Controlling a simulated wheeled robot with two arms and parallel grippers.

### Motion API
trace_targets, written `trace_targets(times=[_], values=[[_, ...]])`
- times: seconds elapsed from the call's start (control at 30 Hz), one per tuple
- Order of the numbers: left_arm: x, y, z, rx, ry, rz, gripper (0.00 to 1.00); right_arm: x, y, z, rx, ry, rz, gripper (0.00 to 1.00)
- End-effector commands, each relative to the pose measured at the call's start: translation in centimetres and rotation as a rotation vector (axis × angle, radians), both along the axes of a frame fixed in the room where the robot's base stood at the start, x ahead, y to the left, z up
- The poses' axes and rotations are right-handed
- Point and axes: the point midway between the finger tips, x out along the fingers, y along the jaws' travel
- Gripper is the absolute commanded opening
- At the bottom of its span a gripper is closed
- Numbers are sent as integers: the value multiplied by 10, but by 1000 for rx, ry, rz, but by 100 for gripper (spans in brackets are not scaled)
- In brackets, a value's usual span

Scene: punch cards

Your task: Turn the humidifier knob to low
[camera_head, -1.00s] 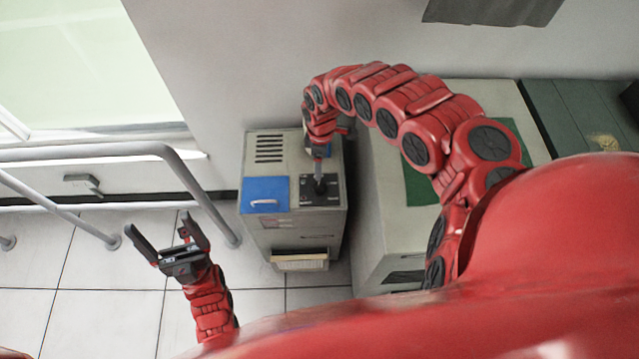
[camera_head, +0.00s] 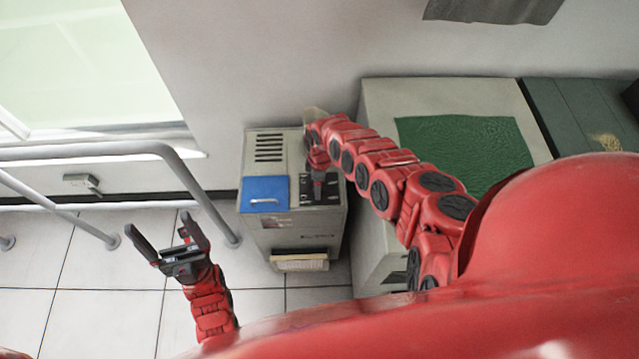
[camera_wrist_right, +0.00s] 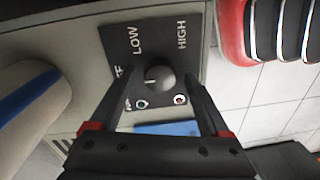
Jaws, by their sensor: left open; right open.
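The humidifier (camera_head: 270,225) is a grey box on the floor with a blue panel and a black control plate on top. In the right wrist view its dark round knob (camera_wrist_right: 153,80) sits on the black plate (camera_wrist_right: 190,60) with LOW and HIGH labels; its white mark points roughly toward the partly hidden label at the left. My right gripper (camera_wrist_right: 158,98) is open, its fingers on either side of the knob; contact is unclear. In the head view my right arm hides the knob. My left gripper (camera_head: 166,232) is open and empty, left of the humidifier.
A pale cabinet (camera_head: 440,95) with a green top panel (camera_head: 470,145) stands to the right of the humidifier. Grey metal rails (camera_head: 100,150) run at the left below a window. Tiled floor (camera_head: 110,265) is free around my left gripper.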

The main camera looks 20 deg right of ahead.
Motion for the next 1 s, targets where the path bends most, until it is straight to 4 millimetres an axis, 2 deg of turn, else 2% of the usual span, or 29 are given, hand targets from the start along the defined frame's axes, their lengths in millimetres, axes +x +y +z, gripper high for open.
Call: trace_targets(times=[0.23, 0.6, 0.7, 1.0], values=[[0, 0, 0, 0, 0, 0, 90, 0, 0, 0, -1, -1, -1, 80], [0, 0, 0, 0, 0, 0, 90, 0, 0, 0, 0, -1, -1, 14], [0, 0, 0, 0, 0, 0, 90, 0, 0, 0, 1, 0, -1, 0], [0, 0, 2, 0, 0, 0, 90, 0, 0, 1, 0, -1, -36, 0]])
